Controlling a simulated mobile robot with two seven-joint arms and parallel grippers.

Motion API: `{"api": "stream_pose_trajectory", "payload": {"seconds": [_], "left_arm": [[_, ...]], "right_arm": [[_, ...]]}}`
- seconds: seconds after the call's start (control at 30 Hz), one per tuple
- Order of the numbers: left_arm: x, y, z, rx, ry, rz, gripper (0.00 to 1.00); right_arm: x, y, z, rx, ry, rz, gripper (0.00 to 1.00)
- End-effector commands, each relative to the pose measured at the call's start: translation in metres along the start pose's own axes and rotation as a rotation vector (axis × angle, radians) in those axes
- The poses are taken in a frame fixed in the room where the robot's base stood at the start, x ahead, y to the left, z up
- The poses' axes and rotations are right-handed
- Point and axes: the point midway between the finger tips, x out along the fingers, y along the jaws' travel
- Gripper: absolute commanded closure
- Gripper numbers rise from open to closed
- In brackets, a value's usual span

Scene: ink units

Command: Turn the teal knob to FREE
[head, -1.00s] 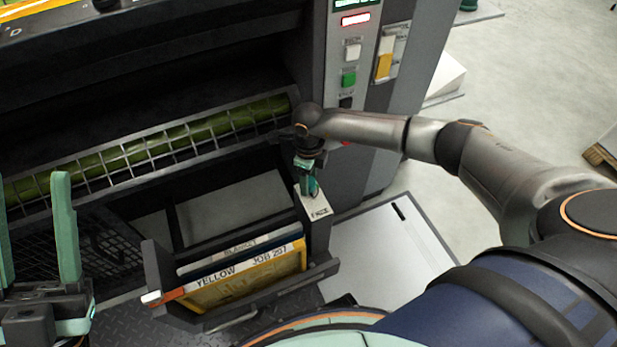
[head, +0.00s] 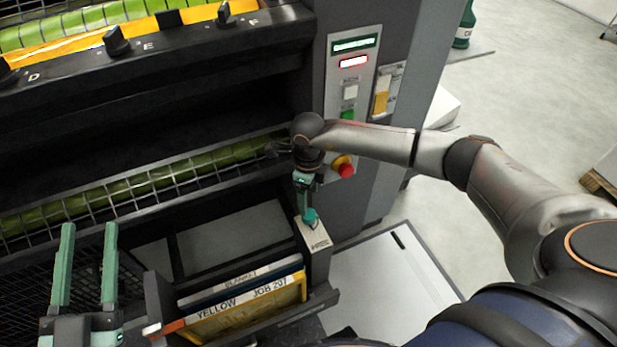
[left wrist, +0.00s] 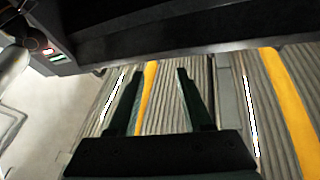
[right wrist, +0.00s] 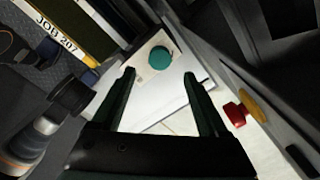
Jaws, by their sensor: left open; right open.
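The teal knob (head: 310,217) sits on a small light plate (head: 316,236) on top of a grey post at the machine's lower right corner. In the right wrist view the round teal knob (right wrist: 159,57) lies ahead of and between the fingertips. My right gripper (head: 306,205) points down just above the knob, and its open fingers show in the right wrist view (right wrist: 162,75). I cannot tell from the head view whether it touches the knob. The plate's lettering is too small to read. My left gripper (head: 88,228) is open and empty at the lower left, away from the knob.
A red emergency button (head: 346,170) with a yellow collar is close to my right wrist. A control panel (head: 350,90) stands above it. A rack (head: 240,310) holds a yellow "JOB 207" plate left of the post. A wire guard (head: 150,180) crosses behind.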

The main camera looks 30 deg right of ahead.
Motion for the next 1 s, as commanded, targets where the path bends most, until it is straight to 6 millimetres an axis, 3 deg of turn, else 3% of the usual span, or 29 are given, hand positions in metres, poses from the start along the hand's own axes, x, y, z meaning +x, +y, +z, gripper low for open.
{"api": "stream_pose_trajectory", "payload": {"seconds": [0.2, 0.4, 1.0], "left_arm": [[-0.008, 0.005, 0.046, -0.057, -0.196, -0.002, 0.5], [-0.016, 0.009, 0.069, -0.086, -0.291, -0.001, 0.5], [-0.018, 0.011, 0.075, -0.092, -0.313, -0.001, 0.5]], "right_arm": [[-0.035, 0.0, 0.0, -0.001, -0.001, -0.001, 0.23], [-0.051, 0.0, 0.0, 0.0, -0.001, -0.001, 0.23], [-0.054, 0.0, 0.0, 0.0, 0.0, 0.0, 0.23]]}}
